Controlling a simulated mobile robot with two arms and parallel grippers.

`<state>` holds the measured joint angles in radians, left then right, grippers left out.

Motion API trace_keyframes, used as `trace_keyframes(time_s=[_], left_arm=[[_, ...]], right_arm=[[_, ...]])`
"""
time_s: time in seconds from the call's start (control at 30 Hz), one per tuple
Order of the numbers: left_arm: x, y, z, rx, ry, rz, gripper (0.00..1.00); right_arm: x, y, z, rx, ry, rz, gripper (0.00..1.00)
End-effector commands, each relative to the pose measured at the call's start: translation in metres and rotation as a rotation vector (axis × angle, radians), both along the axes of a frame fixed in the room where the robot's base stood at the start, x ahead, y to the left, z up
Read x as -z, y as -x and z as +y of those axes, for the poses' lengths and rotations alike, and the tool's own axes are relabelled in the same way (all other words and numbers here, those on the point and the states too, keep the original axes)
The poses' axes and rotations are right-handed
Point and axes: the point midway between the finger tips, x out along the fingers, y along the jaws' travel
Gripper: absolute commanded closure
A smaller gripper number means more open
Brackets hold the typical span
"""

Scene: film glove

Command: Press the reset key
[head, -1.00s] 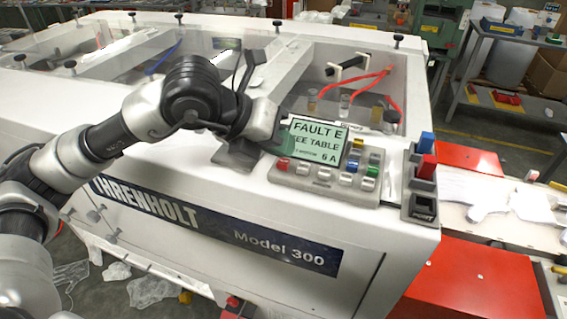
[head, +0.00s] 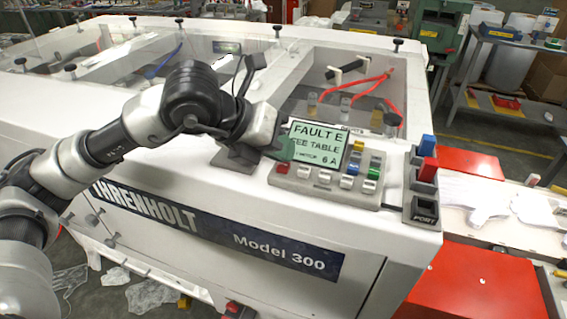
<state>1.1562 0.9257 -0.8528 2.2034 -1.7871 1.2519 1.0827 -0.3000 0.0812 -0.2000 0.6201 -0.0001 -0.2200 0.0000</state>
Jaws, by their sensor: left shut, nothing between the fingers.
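The control panel (head: 325,189) sits on the white machine's top. Its display (head: 316,145) reads "FAULT E, SEE TABLE, 6 A". Along its front edge are a red key (head: 282,168) at the left and several white keys (head: 324,177). Yellow, green and blue keys (head: 352,168) stand at the right. I cannot read which key is marked reset. My left gripper (head: 284,148) is shut and empty at the display's left edge, above and behind the red key. Its fingertips are partly hard to make out. My right gripper is not in view.
A clear cover with dark knobs lies behind the panel. White gloves (head: 483,200) lie on the belt at the right.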

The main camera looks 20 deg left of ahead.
Motion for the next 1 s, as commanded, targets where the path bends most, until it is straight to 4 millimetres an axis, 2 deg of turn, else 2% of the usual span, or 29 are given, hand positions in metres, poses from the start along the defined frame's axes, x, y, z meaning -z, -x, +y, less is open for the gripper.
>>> trace_keyframes(time_s=[0.67,1.0], left_arm=[[0.003,0.000,0.000,0.001,0.000,0.001,1.00],[-0.012,0.000,0.000,0.001,0.000,0.001,1.00]], right_arm=[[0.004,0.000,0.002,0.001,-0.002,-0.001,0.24],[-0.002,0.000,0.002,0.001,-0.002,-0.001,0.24]])
